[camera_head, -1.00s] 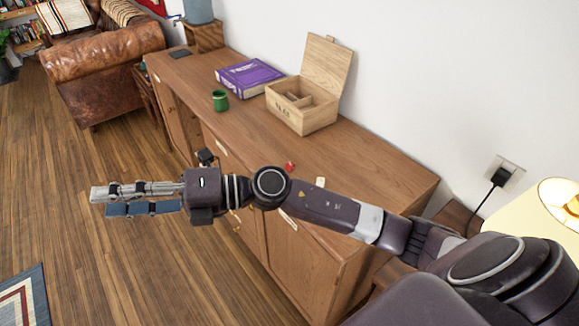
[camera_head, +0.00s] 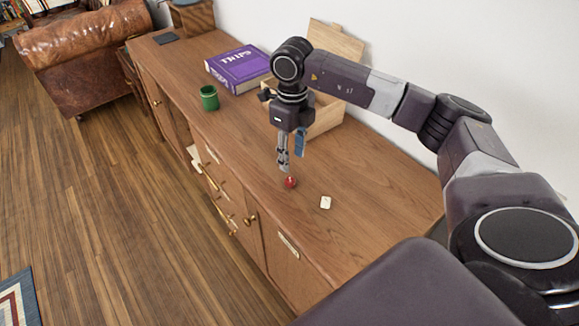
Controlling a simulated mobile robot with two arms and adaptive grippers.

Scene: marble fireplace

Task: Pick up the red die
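The small red die (camera_head: 290,183) lies on the wooden sideboard top (camera_head: 365,215), near its front edge. My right gripper (camera_head: 291,163) points down just above the die. Its grey finger and blue finger are apart, with a gap between them, and nothing shows held. The grey fingertip comes close to the die in the picture; I cannot tell whether it touches. My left gripper is not in view.
A small white die (camera_head: 325,202) lies to the right of the red one. A green cup (camera_head: 209,98), a purple book (camera_head: 238,69) and an open wooden box (camera_head: 326,119), partly hidden by my arm, stand farther back. A wall runs behind the sideboard.

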